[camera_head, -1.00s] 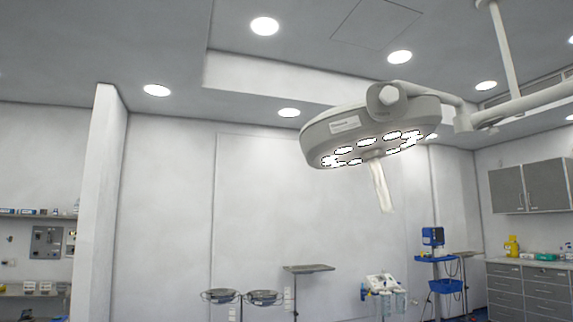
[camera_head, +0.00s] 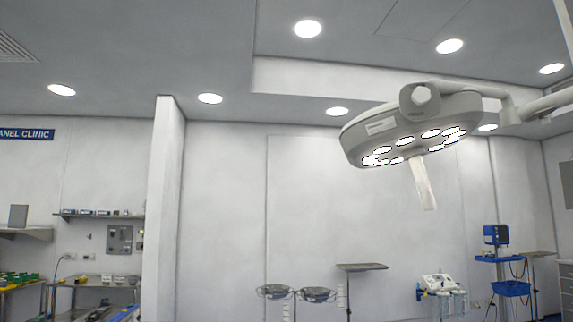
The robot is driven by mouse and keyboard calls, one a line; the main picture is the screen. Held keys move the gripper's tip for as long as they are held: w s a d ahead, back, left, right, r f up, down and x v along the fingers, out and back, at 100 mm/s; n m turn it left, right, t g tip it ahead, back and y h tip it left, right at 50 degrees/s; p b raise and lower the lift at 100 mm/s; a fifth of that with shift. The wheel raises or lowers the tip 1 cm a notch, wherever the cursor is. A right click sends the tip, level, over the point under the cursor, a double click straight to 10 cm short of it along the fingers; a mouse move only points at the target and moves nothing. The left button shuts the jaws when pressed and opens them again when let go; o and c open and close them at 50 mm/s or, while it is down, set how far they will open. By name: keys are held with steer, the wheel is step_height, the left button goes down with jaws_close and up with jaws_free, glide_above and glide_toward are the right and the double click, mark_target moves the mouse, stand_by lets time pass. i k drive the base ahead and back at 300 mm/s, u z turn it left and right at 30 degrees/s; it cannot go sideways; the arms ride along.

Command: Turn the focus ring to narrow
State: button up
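The surgical lamp (camera_head: 412,128) hangs from a ceiling arm at the right of the head view, with its lit underside tilted toward me. A pale handle (camera_head: 422,184) sticks down from the middle of its underside. I cannot make out a separate focus ring or its setting at this size. My gripper is not in view.
The lamp's support arm (camera_head: 545,104) runs off to the right. Below stand two steel basins (camera_head: 296,293), a tray stand (camera_head: 361,267) and a blue equipment cart (camera_head: 511,288). A wall column (camera_head: 165,200) is at left. Space around the lamp looks clear.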

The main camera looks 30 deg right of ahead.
mark_target(408, 153)
steer(key=u, duration=0.15)
steer(key=k, duration=1.45)
steer(key=z, duration=0.85)
steer(key=i, duration=0.95)
